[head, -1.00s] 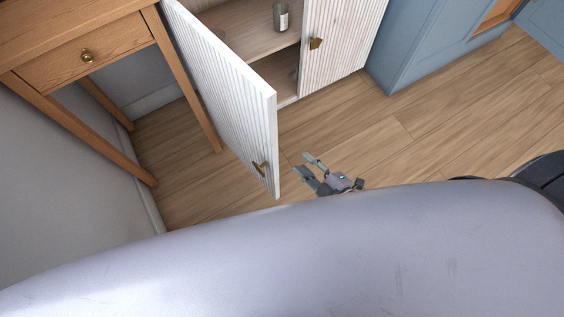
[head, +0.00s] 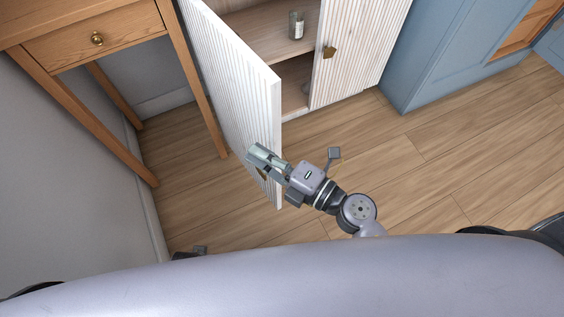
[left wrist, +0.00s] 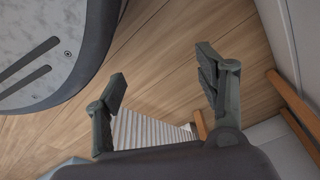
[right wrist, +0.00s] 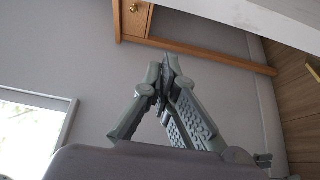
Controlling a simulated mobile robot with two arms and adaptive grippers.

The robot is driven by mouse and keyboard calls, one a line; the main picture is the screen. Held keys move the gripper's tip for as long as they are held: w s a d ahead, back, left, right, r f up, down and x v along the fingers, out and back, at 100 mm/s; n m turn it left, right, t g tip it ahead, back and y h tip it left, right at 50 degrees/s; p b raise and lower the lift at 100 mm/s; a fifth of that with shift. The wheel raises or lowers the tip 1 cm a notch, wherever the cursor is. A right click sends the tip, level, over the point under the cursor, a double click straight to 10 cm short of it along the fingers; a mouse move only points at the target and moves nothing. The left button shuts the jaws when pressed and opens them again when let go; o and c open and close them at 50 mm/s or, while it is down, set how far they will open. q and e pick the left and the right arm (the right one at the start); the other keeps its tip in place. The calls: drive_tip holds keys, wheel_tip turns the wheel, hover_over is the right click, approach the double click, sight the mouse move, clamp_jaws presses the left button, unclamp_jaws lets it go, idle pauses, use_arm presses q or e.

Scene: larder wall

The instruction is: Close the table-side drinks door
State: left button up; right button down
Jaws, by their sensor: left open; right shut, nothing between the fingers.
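The table-side drinks door (head: 235,85) is a white ribbed door beside the wooden table, and it stands wide open. Its brass handle (head: 262,174) is partly hidden by my right gripper (head: 256,155). That gripper is shut and empty, overlapping the door's free-edge end in the head view; I cannot tell whether they touch. In the right wrist view the shut fingers (right wrist: 167,68) show with a white panel (right wrist: 280,18), likely this door, at upper right. My left gripper (left wrist: 162,72) is open and empty, with the ribbed door (left wrist: 150,130) seen beyond it in the left wrist view.
The other ribbed door (head: 358,50) is closed. A small jar (head: 296,25) stands on the shelf inside the open side. The wooden table (head: 95,38) stands close on the left. Blue cabinets (head: 450,50) stand on the right. Wooden floor (head: 420,175) is clear in front.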

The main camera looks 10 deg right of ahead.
sight(271, 142)
use_arm(q)
drive_tip(key=shift+w+r+b, duration=0.35)
drive_tip(key=shift+w+r, duration=0.35)
drive_tip(key=shift+r, duration=0.15)
use_arm(e)
drive_tip(key=shift+w+d, duration=1.2)
drive_tip(key=shift+w, duration=0.25)
drive_tip(key=shift+d, duration=0.1)
